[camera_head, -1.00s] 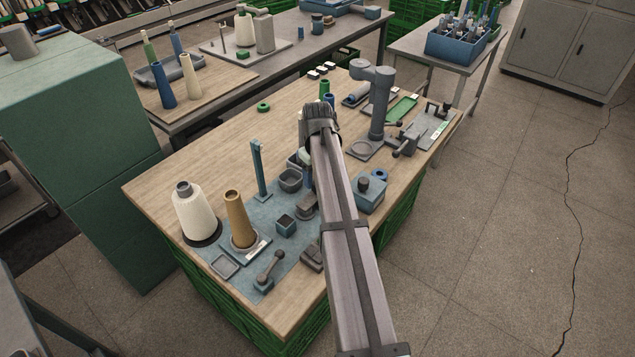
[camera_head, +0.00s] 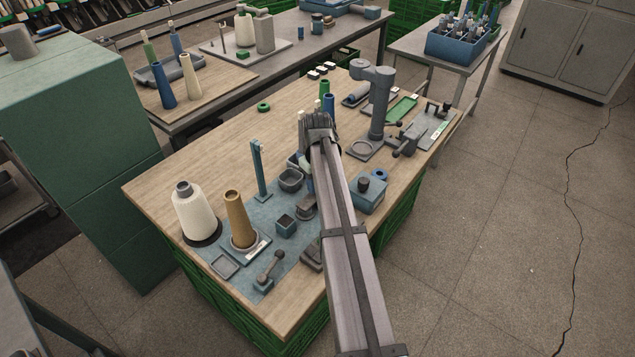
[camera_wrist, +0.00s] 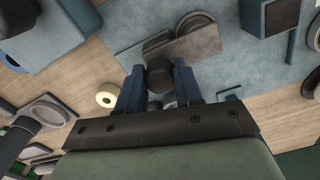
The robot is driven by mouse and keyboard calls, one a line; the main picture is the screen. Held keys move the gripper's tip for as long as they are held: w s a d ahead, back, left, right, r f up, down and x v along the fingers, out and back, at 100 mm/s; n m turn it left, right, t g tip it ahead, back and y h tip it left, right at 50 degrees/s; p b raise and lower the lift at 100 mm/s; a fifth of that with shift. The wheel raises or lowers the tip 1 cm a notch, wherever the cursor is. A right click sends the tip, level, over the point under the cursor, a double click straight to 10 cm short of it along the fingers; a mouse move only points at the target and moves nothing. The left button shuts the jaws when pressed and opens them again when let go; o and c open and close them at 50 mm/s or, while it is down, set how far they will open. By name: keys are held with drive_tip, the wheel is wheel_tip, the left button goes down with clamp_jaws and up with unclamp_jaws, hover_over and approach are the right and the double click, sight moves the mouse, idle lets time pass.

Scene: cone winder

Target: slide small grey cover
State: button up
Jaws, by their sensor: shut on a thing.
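The small grey cover (camera_wrist: 198,42) is a flat grey-brown plate with a dark round knob (camera_wrist: 158,50) at its left end in the wrist view. My gripper (camera_wrist: 159,78) has its two blue fingers closed on the dark knob part. A round grey ring (camera_wrist: 195,20) shows beside the plate, partly covered by it. In the head view the grey cover (camera_head: 306,203) shows over a round base on the blue-grey mat, partly hidden by my arm. My fingertips are hidden there behind my arm and wrist.
A blue box with a dark knob (camera_head: 369,190) stands close right of my arm. A square blue cup (camera_head: 286,225), a grey bowl (camera_head: 290,179) and a blue post (camera_head: 259,168) stand to the left. A yarn cone (camera_head: 194,213) and a tan cone (camera_head: 239,218) stand farther left.

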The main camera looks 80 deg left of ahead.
clamp_jaws()
drive_tip(key=shift+w+a, duration=1.95)
drive_tip(key=shift+w, duration=0.05)
drive_tip(key=shift+o, duration=1.7)
unclamp_jaws()
drive_tip(key=o, duration=0.3)
wheel_tip(320, 180, up, 14)
drive_tip(key=shift+f, duration=0.15)
